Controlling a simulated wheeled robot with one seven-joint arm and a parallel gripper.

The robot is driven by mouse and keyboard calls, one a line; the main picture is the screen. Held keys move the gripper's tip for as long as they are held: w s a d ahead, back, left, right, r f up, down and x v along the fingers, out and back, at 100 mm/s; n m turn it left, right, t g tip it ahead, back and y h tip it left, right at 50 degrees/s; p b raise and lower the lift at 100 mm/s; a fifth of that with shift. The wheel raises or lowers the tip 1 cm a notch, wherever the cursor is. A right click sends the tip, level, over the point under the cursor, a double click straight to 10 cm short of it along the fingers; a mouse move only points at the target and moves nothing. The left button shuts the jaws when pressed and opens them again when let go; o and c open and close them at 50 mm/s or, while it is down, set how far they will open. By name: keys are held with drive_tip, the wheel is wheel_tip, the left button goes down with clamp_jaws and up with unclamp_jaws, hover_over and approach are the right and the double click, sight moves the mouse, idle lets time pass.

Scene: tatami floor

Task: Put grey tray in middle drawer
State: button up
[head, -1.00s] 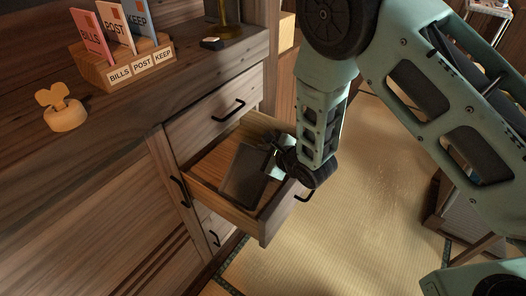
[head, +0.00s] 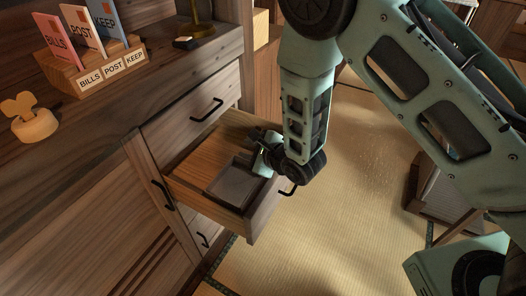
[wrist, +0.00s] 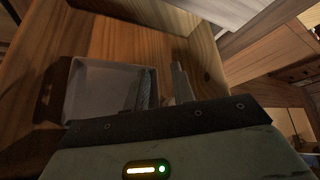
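The grey tray (head: 234,184) lies flat on the wooden floor of the pulled-out middle drawer (head: 208,202), near its front. In the wrist view the grey tray (wrist: 100,92) also sits on the drawer's boards. My gripper (head: 263,162) is low in the drawer at the tray's right edge. In the wrist view my gripper (wrist: 162,82) has one finger just inside the tray's right wall and the other outside it, with a narrow gap showing beside the wall. The gripper looks open; part of the near edge of the tray is hidden.
A closed drawer (head: 205,108) is above and another drawer (head: 204,238) is below.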

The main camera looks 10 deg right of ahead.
drive_tip(key=v, duration=0.9)
drive_tip(key=shift+s+d+r, duration=0.2)
drive_tip(key=shift+s, duration=0.1)
drive_tip(key=s+d+r+n+g+h, duration=0.2)
drive_tip(key=s+r+n+g, duration=0.3)
drive_tip(key=s+n, duration=0.6)
drive_tip(key=s+d+r+n+g+h, duration=0.2)
drive_tip(key=s+r+n+g+h, duration=0.2)
drive_tip(key=s+r+n, duration=0.5)
drive_tip(key=s+n+g, duration=0.1)
drive_tip(key=s+n, duration=0.2)
drive_tip(key=n, duration=0.5)
drive_tip(key=shift+d+r+n, duration=0.3)
drive_tip(key=shift+r, duration=0.1)
drive_tip(key=shift+s, duration=0.1)
wheel_tip(320, 180, up, 13)
drive_tip(key=p, duration=1.2)
drive_tip(key=shift+f+p, duration=0.2)
drive_tip(key=shift+p, duration=0.15)
